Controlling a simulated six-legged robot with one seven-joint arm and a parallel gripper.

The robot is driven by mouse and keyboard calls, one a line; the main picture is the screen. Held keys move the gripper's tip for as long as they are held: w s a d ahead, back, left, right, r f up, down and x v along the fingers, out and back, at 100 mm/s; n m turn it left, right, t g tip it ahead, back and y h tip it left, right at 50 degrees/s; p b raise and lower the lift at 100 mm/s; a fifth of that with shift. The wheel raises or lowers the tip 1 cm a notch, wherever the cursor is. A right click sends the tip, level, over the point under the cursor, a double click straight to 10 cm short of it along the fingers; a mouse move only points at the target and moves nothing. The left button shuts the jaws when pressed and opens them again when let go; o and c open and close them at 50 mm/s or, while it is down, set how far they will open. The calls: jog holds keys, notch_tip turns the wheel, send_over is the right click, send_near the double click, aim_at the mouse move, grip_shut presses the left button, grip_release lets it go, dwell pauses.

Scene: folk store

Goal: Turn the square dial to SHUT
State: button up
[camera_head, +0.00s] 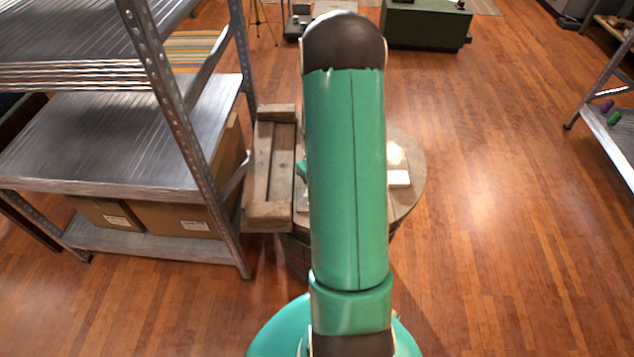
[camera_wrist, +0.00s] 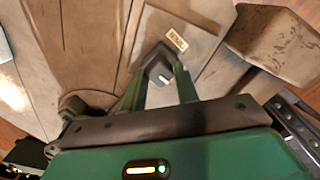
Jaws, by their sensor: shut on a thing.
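In the wrist view the square dial (camera_wrist: 158,66) is a small dark grey block with a pale mark on its near side. It sits on a light grey plate (camera_wrist: 203,37). A small pale label (camera_wrist: 177,39) with print too small to read is on the plate, just beyond the dial. My gripper (camera_wrist: 160,74) has its two green fingers on either side of the dial and is shut on it. In the head view my green arm hides the dial and most of the plate.
The plate lies on a round wooden barrel top (camera_head: 409,205). A wooden crate (camera_head: 270,217) stands close on its left, beside a metal shelf (camera_head: 105,130) with cardboard boxes (camera_head: 176,218). A white block (camera_head: 399,179) is on the barrel's right. Open floor (camera_head: 500,220) lies to the right.

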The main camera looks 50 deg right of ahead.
jog(key=o, duration=1)
jog(key=shift+c, duration=0.2)
notch_tip(320, 180, up, 14)
